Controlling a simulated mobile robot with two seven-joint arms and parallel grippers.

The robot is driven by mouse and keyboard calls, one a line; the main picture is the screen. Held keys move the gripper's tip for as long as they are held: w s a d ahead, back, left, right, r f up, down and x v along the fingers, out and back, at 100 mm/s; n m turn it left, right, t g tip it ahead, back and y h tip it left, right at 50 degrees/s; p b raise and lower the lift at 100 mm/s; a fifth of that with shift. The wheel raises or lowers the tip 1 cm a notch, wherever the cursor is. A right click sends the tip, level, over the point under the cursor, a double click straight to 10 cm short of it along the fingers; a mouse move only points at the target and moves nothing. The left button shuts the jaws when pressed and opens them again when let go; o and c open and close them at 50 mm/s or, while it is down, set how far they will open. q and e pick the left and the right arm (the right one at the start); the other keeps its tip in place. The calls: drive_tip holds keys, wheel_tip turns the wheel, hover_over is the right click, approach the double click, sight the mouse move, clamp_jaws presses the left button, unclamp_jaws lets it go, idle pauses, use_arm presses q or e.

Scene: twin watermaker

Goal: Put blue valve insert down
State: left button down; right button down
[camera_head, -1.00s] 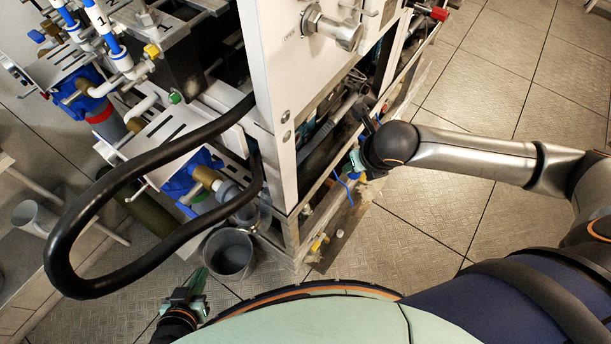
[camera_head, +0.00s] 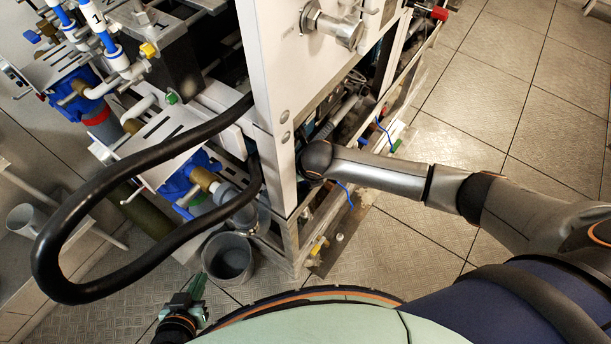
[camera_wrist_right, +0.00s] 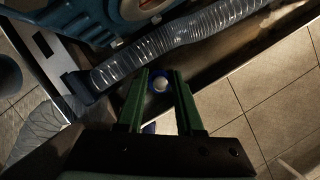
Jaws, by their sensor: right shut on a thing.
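In the right wrist view, my right gripper (camera_wrist_right: 160,90) has its two green fingers on either side of a blue valve insert (camera_wrist_right: 160,75), a small blue ring with a pale round centre. It is shut on the insert and holds it over the dark floor of the machine frame. I cannot tell whether the insert touches that surface. In the head view, my right wrist reaches into the lower side of the machine (camera_head: 268,70), and its gripper and the insert are hidden there. My left gripper (camera_head: 194,288) is low at the left, away from the machine; its finger gap is unclear.
A ribbed translucent hose (camera_wrist_right: 175,42) runs just beyond the right fingers, with a blue housing (camera_wrist_right: 120,20) behind it. A thick black hose (camera_head: 50,235) loops out at the left. A grey bucket (camera_head: 229,262) stands near my left gripper. Tiled floor (camera_head: 500,110) at right is clear.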

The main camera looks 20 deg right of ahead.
drive_tip(key=shift+f, duration=0.4)
drive_tip(key=shift+f, duration=0.1)
drive_tip(key=c, duration=0.8)
unclamp_jaws()
drive_tip(key=shift+c, duration=0.2)
drive_tip(key=p+v, duration=0.1)
drive_tip(key=v, duration=0.6)
drive_tip(key=shift+r, duration=0.35)
drive_tip(key=shift+s, duration=0.15)
